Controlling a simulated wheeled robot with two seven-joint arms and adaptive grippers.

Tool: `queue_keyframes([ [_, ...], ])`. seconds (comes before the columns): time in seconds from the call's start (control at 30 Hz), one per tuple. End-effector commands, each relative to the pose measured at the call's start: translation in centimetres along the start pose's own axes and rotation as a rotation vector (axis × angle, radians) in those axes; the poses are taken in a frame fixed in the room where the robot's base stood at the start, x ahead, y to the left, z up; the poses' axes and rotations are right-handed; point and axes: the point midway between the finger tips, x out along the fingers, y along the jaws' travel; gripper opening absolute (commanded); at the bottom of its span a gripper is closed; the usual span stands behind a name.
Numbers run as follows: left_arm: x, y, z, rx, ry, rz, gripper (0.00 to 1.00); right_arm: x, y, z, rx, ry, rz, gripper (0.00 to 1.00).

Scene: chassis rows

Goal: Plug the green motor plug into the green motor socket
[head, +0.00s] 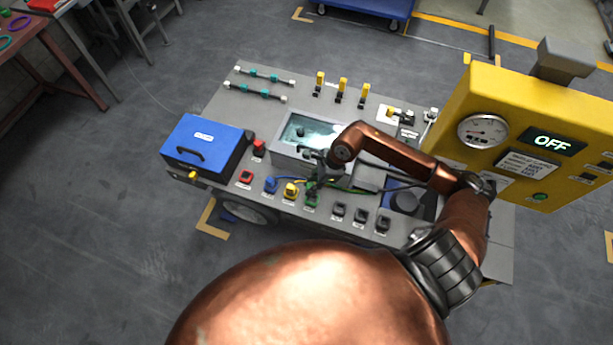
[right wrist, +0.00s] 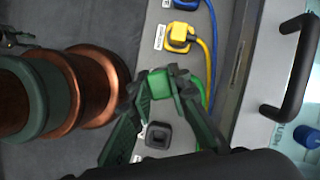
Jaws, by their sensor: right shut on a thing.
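The green motor plug (right wrist: 161,84) is between the fingers of my right gripper (right wrist: 163,82), which is shut on it. A green cable runs from it in the right wrist view. In the head view my right gripper (head: 318,181) is over the front row of sockets, just right of the yellow plug. Green (head: 311,200) shows right under the fingertips there; I cannot tell plug from green motor socket. The socket's opening is hidden, so I cannot tell whether the plug is seated. My left gripper is not in view.
The yellow plug (right wrist: 180,37) and blue plug (head: 270,184) sit in the same row, with cables behind. A dark empty socket (right wrist: 158,135) is on the other side. A blue box (head: 205,145) stands at left; a yellow panel (head: 530,130) reading OFF rises at right.

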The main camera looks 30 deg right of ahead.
Motion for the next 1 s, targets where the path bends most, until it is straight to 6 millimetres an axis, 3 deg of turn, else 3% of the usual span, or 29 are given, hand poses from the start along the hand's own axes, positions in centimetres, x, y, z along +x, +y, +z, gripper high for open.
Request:
queue_keyframes([
  [0.37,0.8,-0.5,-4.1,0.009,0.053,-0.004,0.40,1.4,-0.2,-1.5,0.085,0.000,-0.032,0.00],
  [0.7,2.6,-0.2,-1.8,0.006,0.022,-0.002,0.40,4.2,-0.2,-2.6,0.084,0.000,-0.030,0.00],
  [1.0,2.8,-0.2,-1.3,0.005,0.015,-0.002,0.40,4.5,-0.2,-2.8,0.082,0.000,-0.032,0.00],
])
